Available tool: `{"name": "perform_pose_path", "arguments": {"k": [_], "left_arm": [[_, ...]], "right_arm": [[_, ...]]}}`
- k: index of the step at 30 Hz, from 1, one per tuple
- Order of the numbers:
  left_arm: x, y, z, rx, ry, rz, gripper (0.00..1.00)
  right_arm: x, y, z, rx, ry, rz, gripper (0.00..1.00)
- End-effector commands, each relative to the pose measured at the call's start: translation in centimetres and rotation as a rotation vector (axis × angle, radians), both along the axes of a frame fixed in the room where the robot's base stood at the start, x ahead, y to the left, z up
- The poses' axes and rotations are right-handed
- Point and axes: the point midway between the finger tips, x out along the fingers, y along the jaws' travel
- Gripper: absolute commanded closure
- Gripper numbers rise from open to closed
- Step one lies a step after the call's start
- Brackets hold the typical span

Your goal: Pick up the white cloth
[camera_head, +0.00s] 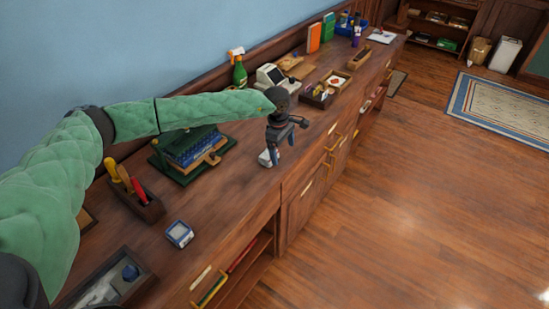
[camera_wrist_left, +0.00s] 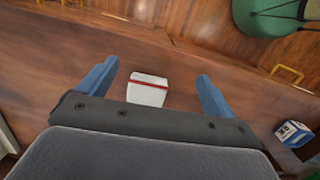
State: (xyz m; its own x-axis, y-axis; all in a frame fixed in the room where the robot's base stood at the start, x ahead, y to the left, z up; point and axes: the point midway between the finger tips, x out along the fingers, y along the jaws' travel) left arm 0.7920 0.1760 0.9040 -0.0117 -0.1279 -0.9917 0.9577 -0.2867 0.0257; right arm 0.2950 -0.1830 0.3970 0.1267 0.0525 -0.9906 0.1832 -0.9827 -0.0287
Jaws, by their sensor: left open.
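The white cloth (camera_wrist_left: 148,90), folded with a red stripe near its far edge, lies on the wooden counter in the left wrist view. It sits between and slightly beyond the blue fingers of my left gripper (camera_wrist_left: 155,82), which are spread apart and do not touch it. In the head view the left gripper (camera_head: 279,148) points down at the counter, and a small part of the white cloth (camera_head: 265,158) shows beside its fingers. The rest of the cloth is hidden there by the gripper. My right gripper is not in view.
On the wooden counter (camera_head: 235,205) stand a blue-and-white box (camera_head: 179,234), a tool holder (camera_head: 137,203), a green tray with a blue item (camera_head: 190,150), a green spray bottle (camera_head: 239,72) and a white device (camera_head: 272,78). Bare counter lies in front of the gripper.

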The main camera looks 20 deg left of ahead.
Motion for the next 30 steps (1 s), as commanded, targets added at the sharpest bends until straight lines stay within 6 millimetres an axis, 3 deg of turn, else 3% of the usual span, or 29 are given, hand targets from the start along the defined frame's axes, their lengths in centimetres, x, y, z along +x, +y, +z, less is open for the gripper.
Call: {"name": "perform_pose_path", "arguments": {"k": [1,3,6,20,30], "left_arm": [[0.7,1.6,0.0,0.047,-0.007,-0.001,0.09],[1.1,3.1,0.3,0.091,-0.009,-0.006,0.09],[1.4,4.1,0.3,0.126,-0.010,-0.010,0.09],[1.5,4.3,-2.4,0.130,-0.010,-0.008,0.09],[1.7,4.4,-4.8,0.128,-0.009,-0.009,0.09]], "right_arm": [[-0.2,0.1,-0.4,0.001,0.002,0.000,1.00],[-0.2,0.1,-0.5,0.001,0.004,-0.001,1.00],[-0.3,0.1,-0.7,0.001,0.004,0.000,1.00],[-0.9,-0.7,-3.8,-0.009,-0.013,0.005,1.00],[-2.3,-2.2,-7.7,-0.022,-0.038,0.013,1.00]]}}
